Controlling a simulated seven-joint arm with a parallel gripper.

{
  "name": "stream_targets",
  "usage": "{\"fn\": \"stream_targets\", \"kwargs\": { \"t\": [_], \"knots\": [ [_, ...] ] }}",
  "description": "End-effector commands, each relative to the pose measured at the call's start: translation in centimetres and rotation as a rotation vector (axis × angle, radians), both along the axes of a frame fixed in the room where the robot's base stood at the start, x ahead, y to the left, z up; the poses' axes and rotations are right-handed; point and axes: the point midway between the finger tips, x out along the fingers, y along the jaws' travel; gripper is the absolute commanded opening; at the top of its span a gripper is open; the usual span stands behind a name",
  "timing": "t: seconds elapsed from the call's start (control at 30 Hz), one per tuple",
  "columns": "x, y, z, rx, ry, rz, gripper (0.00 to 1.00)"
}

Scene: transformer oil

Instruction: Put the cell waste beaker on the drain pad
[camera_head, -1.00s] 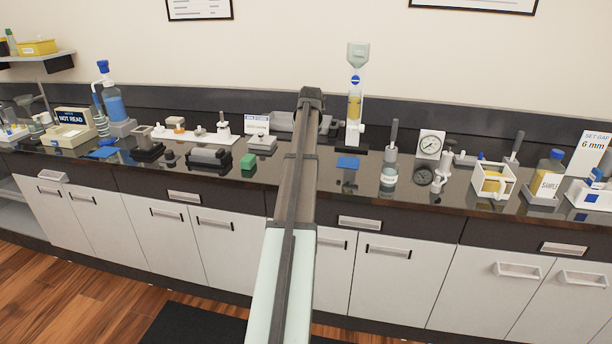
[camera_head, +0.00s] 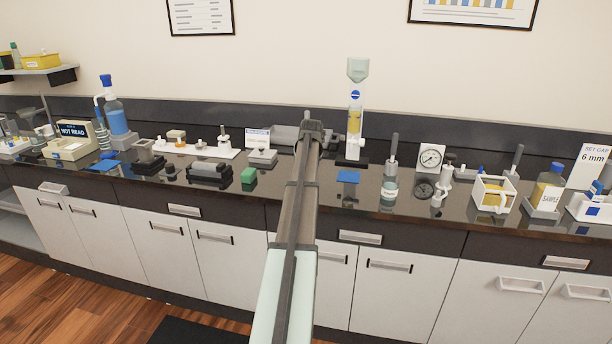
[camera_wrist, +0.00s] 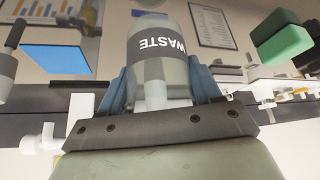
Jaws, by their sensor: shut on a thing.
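The waste beaker (camera_wrist: 165,50) is a clear vessel with a dark band reading WASTE. In the wrist view it sits between the blue fingers of my gripper (camera_wrist: 165,90), which is shut on it. In the head view my arm hides the gripper and the beaker. A flat blue pad (camera_head: 348,177) lies on the bench right of my arm and shows at the left in the wrist view (camera_wrist: 55,58). Another blue pad (camera_head: 104,165) lies at the bench's left. I cannot tell which is the drain pad.
A green block (camera_head: 249,176) lies left of my arm. A tall funnel-topped stand (camera_head: 354,120) rises behind the right-hand blue pad. The bench front edge is close to the pad.

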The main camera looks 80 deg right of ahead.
Motion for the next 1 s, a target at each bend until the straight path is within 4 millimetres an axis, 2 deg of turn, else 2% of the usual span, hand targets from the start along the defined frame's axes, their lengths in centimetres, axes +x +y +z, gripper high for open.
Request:
{"fn": "stream_targets", "kwargs": {
  "t": [0.27,0.73,0.77,1.0],
  "knots": [
    [0.0,0.1,-3.6,0.001,0.000,0.000,0.32],
    [0.0,0.0,-4.2,0.000,0.000,0.000,0.32],
    [0.0,0.0,-4.1,0.000,0.000,0.000,0.65],
    [0.0,0.0,-4.1,0.000,0.000,0.000,0.88]
  ]
}}
